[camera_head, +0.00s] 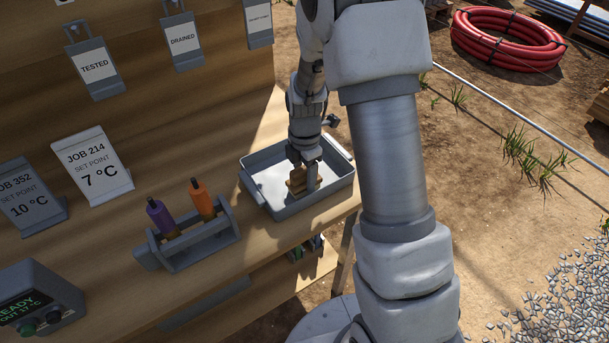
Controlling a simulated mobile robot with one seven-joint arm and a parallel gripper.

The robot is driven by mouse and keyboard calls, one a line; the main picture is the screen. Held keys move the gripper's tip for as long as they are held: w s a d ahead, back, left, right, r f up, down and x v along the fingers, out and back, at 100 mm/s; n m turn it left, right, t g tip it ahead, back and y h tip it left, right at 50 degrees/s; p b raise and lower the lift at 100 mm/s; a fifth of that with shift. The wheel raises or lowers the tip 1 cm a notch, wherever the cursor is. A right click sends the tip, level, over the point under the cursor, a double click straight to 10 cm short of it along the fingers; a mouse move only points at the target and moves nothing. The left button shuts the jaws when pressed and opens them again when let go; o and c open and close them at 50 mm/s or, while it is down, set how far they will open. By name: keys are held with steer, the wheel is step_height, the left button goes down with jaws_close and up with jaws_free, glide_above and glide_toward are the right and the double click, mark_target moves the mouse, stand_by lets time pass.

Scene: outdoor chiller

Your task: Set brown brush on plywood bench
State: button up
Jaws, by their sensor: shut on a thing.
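My gripper (306,178) points down into a grey tray (287,211) at the right end of the plywood bench (112,236). It is shut on a brown blocky thing (296,182), which looks like the brown brush. The brush is inside the tray outline, low over or touching the pale tray floor; I cannot tell which. My wrist and fingers hide part of it.
Set-point cards (93,165) and a control box (38,298) stand farther left. Some bare bench top lies between them.

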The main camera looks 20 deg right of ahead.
steer(key=shift+f, duration=0.3)
steer(key=o, duration=1.4)
steer(key=shift+r, duration=0.1)
step_height(320, 180, up, 18)
steer(key=p, duration=0.2)
steer(key=shift+f, duration=0.25)
steer(key=s+r+m+t+p, duration=0.1)
steer(key=s+r+m+t, duration=0.1)
steer(key=s+r+m, duration=0.5)
steer(key=s+r+m+t+p, duration=0.1)
steer(key=s+r+m+t, duration=0.2)
steer(key=s+m, duration=1)
step_height(320, 180, up, 4)
steer(key=shift+s+f+m+t, duration=0.1)
steer(key=shift+s+m+t, duration=0.2)
steer(key=shift+m, duration=0.5)
